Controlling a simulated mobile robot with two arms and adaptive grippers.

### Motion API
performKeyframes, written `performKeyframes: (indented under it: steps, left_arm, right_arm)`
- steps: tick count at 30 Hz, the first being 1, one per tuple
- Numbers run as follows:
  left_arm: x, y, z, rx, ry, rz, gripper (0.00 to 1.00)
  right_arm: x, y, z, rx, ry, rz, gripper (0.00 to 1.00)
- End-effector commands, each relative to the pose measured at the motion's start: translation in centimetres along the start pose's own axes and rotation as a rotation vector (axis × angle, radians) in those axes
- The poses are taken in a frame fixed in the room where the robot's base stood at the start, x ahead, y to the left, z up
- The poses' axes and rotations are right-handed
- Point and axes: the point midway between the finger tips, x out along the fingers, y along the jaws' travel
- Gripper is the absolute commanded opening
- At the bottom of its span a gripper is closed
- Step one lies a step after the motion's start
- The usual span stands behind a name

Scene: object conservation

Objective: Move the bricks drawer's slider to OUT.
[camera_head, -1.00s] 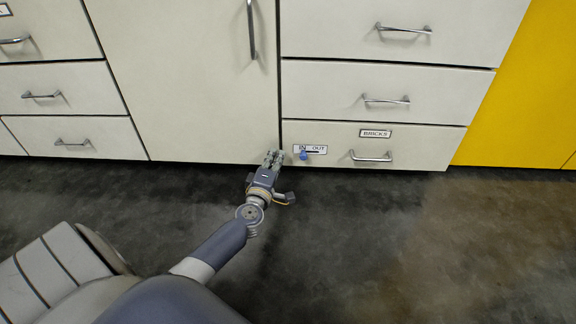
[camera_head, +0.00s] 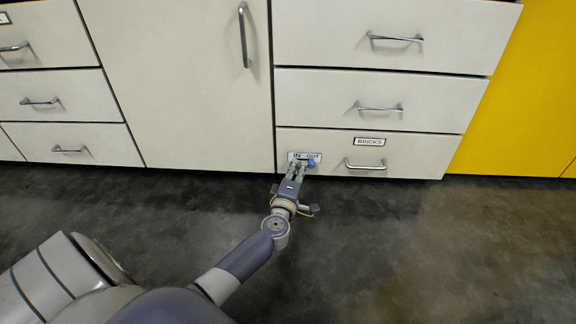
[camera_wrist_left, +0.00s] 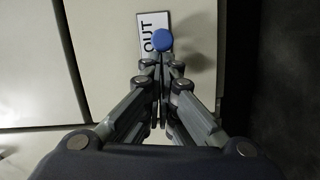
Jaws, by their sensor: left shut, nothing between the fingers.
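The bricks drawer (camera_head: 415,150) is the bottom drawer of the right-hand column, with a BRICKS label and a bar handle. Its slider is a blue knob (camera_head: 311,163) on a white plate marked IN and OUT (camera_head: 303,156). The knob is under the word OUT, at the right part of the plate. In the left wrist view the blue knob (camera_wrist_left: 162,40) stands beside the word OUT, just beyond my fingertips. My left gripper (camera_head: 297,168) is shut and empty, at the plate just left of the knob. I cannot tell whether it touches the knob. My right gripper is not in view.
Two closed drawers (camera_head: 375,98) are above the bricks drawer. A tall cabinet door (camera_head: 180,90) with a vertical handle is to the left. A yellow panel (camera_head: 520,110) is at the right. The dark floor (camera_head: 400,250) in front is clear.

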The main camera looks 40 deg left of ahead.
Motion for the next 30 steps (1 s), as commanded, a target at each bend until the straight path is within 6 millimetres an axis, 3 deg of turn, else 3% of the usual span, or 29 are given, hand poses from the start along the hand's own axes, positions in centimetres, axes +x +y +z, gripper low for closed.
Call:
performKeyframes:
  steps: [14, 20, 30]
  left_arm:
    - [0.0, 0.4, 0.2, -0.001, -0.004, 0.002, 0.0]
    - [0.0, 2.4, -0.2, -0.004, -0.002, 0.005, 0.0]
    - [-0.2, 7.5, -1.1, 0.002, -0.001, 0.006, 0.0]
  right_arm:
    - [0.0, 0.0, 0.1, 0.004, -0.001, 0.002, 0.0]
    - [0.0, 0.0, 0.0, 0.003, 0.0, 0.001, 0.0]
    - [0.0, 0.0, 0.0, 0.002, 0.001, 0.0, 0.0]
